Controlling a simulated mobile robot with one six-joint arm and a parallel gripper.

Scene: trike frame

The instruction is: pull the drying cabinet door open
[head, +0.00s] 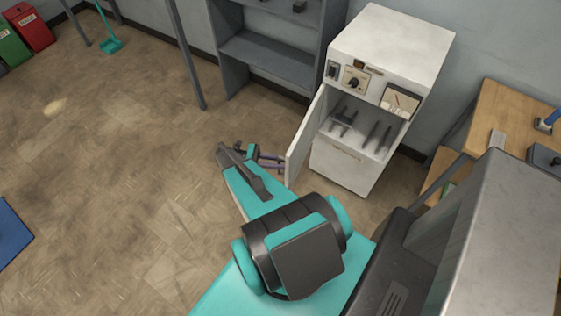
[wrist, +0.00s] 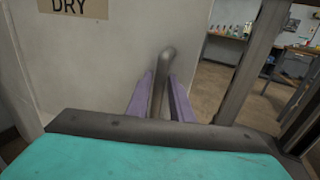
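The white drying cabinet (head: 392,42) stands against the back wall in the head view. Its door (head: 302,137) is swung well out to the left and shows nearly edge-on, with the inside and dark racks (head: 343,118) exposed. In the wrist view the door's pale face (wrist: 110,62) fills the left, with a tan DRY label (wrist: 80,8). A grey bar handle (wrist: 165,62) stands between the purple fingers of my gripper (wrist: 160,98), which appear closed against both sides of it. My gripper also shows beside the door in the head view (head: 270,160).
A grey shelf unit (head: 268,60) stands left of the cabinet, and a wooden bench (head: 505,115) stands to its right. Open floor (head: 120,160) lies left of my arm. A blue mat (head: 10,235) lies at the far left.

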